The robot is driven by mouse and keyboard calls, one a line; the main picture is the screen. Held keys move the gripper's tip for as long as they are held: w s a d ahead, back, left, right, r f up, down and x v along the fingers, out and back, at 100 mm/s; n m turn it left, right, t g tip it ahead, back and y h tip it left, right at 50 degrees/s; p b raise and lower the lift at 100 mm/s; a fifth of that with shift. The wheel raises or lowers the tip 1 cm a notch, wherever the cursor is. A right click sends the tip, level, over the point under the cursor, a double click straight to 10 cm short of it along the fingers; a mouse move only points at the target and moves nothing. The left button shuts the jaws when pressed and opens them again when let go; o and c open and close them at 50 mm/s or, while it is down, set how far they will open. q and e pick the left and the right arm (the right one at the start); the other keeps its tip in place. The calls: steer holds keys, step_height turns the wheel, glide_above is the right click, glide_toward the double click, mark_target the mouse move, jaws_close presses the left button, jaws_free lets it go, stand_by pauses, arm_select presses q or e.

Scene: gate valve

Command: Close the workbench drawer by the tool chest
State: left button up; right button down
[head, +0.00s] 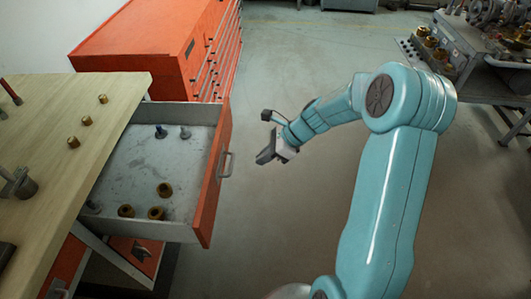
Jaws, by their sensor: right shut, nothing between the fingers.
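The workbench drawer (206,190) is pulled out to the right from under the wooden workbench top (60,150). It has an orange front with a grey handle (227,165). Inside it lie several brass nuts and grey fittings. The orange tool chest (150,45) stands behind the drawer. My right gripper (264,155) is shut and empty, a short way right of the drawer handle and apart from it. My left gripper is not in view.
Brass nuts (87,120) and a grey metal part (20,184) rest on the workbench top. Another bench (480,75) with metal parts stands at the back right. The grey floor (290,70) between the benches is clear.

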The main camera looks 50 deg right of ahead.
steer(key=w+a+f, duration=0.4)
steer(key=w, duration=0.1)
steer(key=shift+w+a+f, duration=0.15)
steer(key=shift+a+f, duration=0.25)
